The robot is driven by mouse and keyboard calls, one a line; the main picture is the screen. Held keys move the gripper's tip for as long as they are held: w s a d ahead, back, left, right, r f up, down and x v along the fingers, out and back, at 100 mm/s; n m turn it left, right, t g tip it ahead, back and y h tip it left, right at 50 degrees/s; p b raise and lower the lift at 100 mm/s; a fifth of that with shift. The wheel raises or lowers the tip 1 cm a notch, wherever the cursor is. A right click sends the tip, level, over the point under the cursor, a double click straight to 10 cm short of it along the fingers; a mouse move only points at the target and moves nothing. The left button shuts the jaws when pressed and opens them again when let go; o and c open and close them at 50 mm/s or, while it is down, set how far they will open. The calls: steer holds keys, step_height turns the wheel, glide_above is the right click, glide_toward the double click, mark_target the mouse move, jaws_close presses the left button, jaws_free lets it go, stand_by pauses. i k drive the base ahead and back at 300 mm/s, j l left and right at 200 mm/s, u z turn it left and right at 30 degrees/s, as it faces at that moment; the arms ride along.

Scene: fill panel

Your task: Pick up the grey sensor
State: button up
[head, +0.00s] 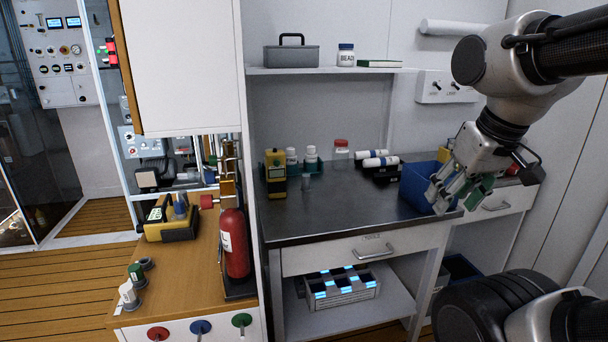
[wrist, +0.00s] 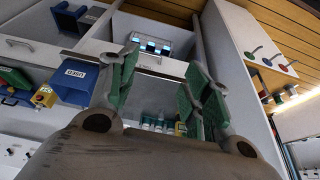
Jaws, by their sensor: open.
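On the wooden counter at the left of the head view stand two small capped cylinders. One has a light grey-white top (head: 128,293) and the other a green top (head: 136,273). The pale one is the closest match to a grey sensor, but I cannot tell for sure. A dark empty-looking ring (head: 147,263) sits behind them. My gripper (head: 455,192) is far to the right, above the right end of the dark bench near the blue bin (head: 416,186). Its green-padded fingers are apart and empty, as the wrist view (wrist: 162,62) also shows.
A red extinguisher (head: 234,244) and a yellow device (head: 170,222) stand on the wooden counter (head: 190,265). The dark bench (head: 330,212) holds a yellow meter (head: 276,174) and bottles; its front middle is clear. A cabinet (head: 180,65) hangs above the counter.

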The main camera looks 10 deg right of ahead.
mark_target(306, 177)
steer(key=i+l+u, duration=0.2)
steer(key=i+l, duration=0.3)
steer(key=i+l+u, duration=0.25)
steer(key=i+l, duration=0.2)
steer(key=l, duration=0.15)
